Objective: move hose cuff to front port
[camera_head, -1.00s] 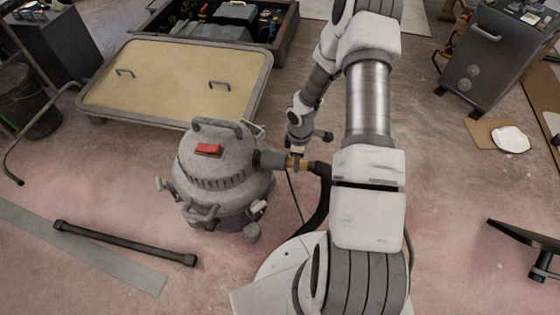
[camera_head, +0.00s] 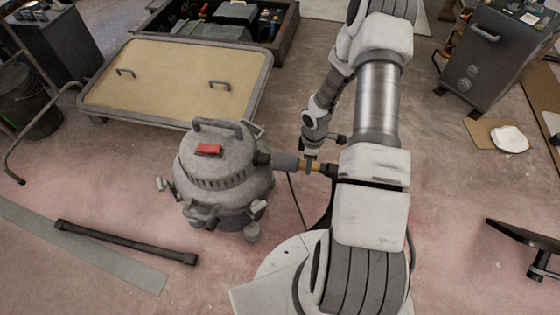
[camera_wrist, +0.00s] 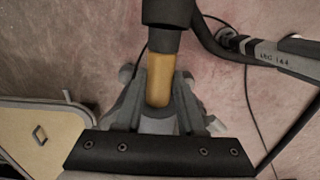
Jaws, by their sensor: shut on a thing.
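The hose cuff shows as a grey sleeve (camera_head: 285,161) with an orange band and a black hose end at its right. My gripper (camera_head: 312,165) is shut on the orange band, which also shows between the fingers in the wrist view (camera_wrist: 160,80). The cuff lies about level at the right side of the grey shop vacuum (camera_head: 214,165). A dark stub (camera_head: 262,159) on the vacuum points at the cuff's left end. I cannot tell whether the stub and cuff still touch. I cannot pick out the front port.
A black tube (camera_head: 125,243) lies on the floor at the left. A framed tan panel (camera_head: 170,75) stands behind the vacuum. A grey cabinet (camera_head: 485,60) stands at the back right. A black hose and thin cable (camera_head: 297,200) run from the cuff area to the floor.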

